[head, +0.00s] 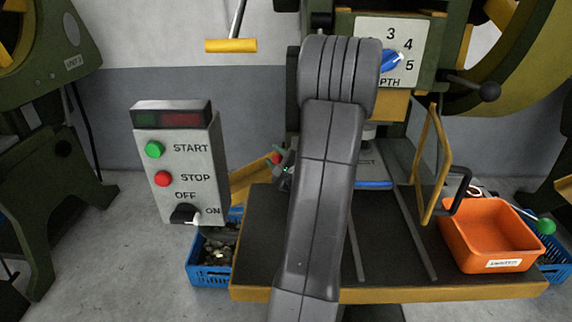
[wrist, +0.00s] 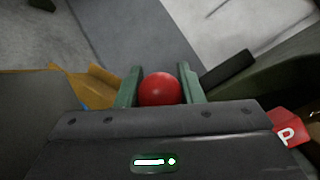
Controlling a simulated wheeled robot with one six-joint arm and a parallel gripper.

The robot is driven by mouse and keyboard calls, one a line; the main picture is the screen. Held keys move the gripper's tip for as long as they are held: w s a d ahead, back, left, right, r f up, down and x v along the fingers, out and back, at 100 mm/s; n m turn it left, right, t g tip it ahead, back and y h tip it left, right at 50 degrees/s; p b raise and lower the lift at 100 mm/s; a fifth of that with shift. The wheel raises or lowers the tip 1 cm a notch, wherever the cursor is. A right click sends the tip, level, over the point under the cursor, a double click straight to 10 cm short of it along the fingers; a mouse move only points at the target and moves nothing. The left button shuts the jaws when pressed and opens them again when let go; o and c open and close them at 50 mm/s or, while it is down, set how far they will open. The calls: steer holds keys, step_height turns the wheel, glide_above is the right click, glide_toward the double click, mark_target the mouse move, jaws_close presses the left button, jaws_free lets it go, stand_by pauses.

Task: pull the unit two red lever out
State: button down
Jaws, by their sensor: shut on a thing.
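The lever's round red knob (wrist: 160,89) sits between the two green fingers of my gripper (wrist: 160,74) in the wrist view. My gripper is shut on this knob. In the head view a small part of the red knob (head: 277,158) shows just left of my arm, beside the machine's table. My arm hides most of the gripper and the lever's shaft there. I cannot tell how far out the lever stands.
A control box (head: 179,165) with START and STOP buttons stands at left. An orange bin (head: 492,236) sits on the right of the dark table (head: 262,240). A blue crate (head: 208,270) with metal pieces is below left. A yellow-handled bar (head: 231,46) hangs above.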

steer(key=shift+a, duration=0.4)
steer(key=c, duration=1)
jaws_free()
steer(key=shift+a, duration=0.25)
steer(key=shift+d, duration=0.1)
steer(key=v, duration=1.4)
